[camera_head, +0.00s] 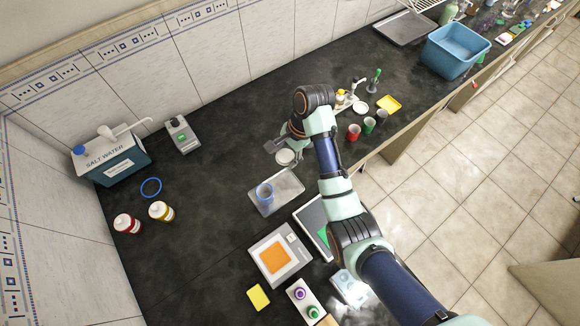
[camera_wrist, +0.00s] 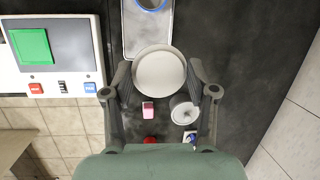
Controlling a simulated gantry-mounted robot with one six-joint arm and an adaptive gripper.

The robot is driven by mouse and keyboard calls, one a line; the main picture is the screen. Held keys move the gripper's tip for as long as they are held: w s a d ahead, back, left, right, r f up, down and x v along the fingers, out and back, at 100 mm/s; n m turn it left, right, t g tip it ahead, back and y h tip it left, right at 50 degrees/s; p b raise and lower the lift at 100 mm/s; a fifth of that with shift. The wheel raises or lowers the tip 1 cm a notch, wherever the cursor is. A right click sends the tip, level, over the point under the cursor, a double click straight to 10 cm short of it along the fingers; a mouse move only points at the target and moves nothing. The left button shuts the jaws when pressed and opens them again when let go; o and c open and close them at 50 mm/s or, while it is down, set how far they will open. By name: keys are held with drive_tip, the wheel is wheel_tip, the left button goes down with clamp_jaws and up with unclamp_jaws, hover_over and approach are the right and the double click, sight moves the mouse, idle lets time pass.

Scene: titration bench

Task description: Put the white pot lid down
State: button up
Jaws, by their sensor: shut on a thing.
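The white pot lid (camera_wrist: 160,73) is a round white disc between the two fingers of my gripper (camera_wrist: 160,68) in the wrist view. My gripper is shut on it, with a finger at its left and right edges. In the head view the lid (camera_head: 285,157) shows below my gripper (camera_head: 285,150), just beyond the far end of a metal tray (camera_head: 288,197). Its exact height over the dark bench top cannot be told.
A blue-rimmed beaker (camera_head: 265,193) stands on the metal tray. A device with an orange panel (camera_head: 273,257) and one with a green screen (camera_wrist: 31,47) are nearby. Bare bench lies left of the gripper.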

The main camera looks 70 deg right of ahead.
wheel_tip(320, 180, down, 14)
drive_tip(key=b, duration=0.6)
drive_tip(key=shift+f+b, duration=0.15)
drive_tip(key=shift+b, duration=0.25)
drive_tip(key=shift+f+b, duration=0.55)
drive_tip(key=shift+f, duration=1.95)
drive_tip(key=shift+f, duration=0.15)
drive_tip(key=o, duration=0.9)
drive_tip(key=p+v, duration=0.2)
drive_tip(key=v, duration=1)
drive_tip(key=shift+p, duration=0.4)
drive_tip(key=shift+w, duration=0.1)
